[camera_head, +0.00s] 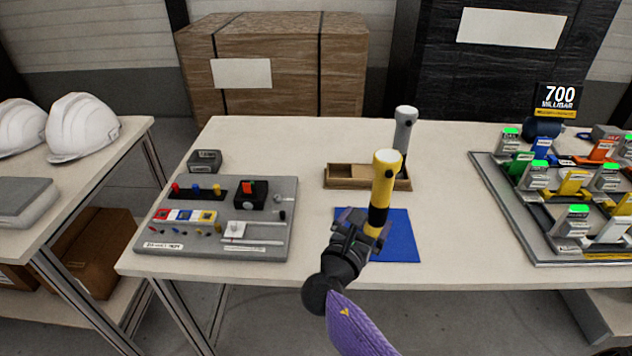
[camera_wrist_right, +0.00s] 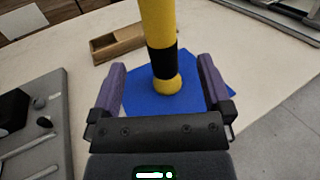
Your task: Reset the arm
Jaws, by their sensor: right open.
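My right gripper (camera_head: 360,230) is over the front middle of the table in the head view. Its purple fingers also show in the right wrist view (camera_wrist_right: 165,90), spread open. A yellow cylinder with a black band (camera_head: 384,180) stands upright on a blue mat (camera_head: 402,240). In the wrist view the yellow cylinder (camera_wrist_right: 160,30) stands between and beyond the open fingers, with a visible gap on each side. My left gripper is not in view.
A wooden tray (camera_head: 340,183) lies behind the mat, with a grey cylinder (camera_head: 404,135) upright at its right end. A grey panel (camera_head: 270,243) with knobs is at left; a rack (camera_head: 490,190) of coloured parts is at right. White helmets (camera_head: 82,128) sit on the left table.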

